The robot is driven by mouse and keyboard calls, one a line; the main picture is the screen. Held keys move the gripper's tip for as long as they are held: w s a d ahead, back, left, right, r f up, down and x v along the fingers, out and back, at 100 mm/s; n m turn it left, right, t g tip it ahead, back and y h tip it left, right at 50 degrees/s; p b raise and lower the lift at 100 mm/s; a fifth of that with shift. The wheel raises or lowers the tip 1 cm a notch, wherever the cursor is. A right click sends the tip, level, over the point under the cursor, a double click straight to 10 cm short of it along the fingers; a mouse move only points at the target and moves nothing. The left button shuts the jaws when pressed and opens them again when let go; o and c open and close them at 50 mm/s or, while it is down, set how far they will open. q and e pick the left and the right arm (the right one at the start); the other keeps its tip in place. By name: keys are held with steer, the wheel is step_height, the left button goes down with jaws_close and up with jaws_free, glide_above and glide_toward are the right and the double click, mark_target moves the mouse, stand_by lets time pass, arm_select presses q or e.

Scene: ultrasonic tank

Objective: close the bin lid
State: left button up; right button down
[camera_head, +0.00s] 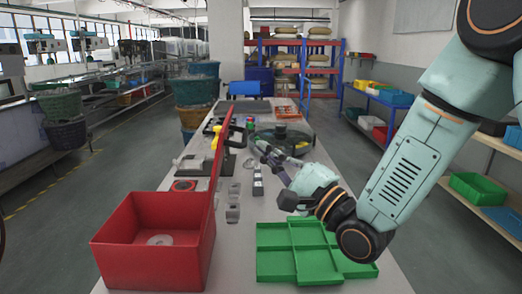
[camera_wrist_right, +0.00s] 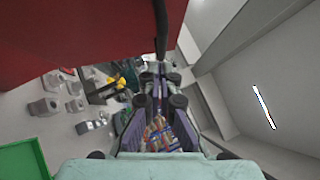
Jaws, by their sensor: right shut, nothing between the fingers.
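The red bin (camera_head: 130,262) stands at the front left of the table. Its lid (camera_head: 215,165) is open and stands nearly upright along the bin's right side, seen almost edge-on. A pale round piece (camera_head: 160,240) lies inside the bin. My right gripper (camera_head: 260,147) is shut and empty, to the right of the lid and apart from it in the picture. In the wrist view the gripper (camera_wrist_right: 156,88) points away from the camera, and a large red surface, probably the lid (camera_wrist_right: 80,30), fills the upper left. My left gripper is not in view.
A green divided tray (camera_head: 290,264) lies on the table right of the bin, below my right arm. Small metal parts (camera_head: 233,205) lie between bin and tray. A dark round device (camera_head: 290,137) and other equipment stand farther back.

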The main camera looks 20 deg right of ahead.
steer(key=shift+w+a+r, duration=0.1)
steer(key=shift+a+r, duration=0.25)
steer(key=shift+a, duration=0.3)
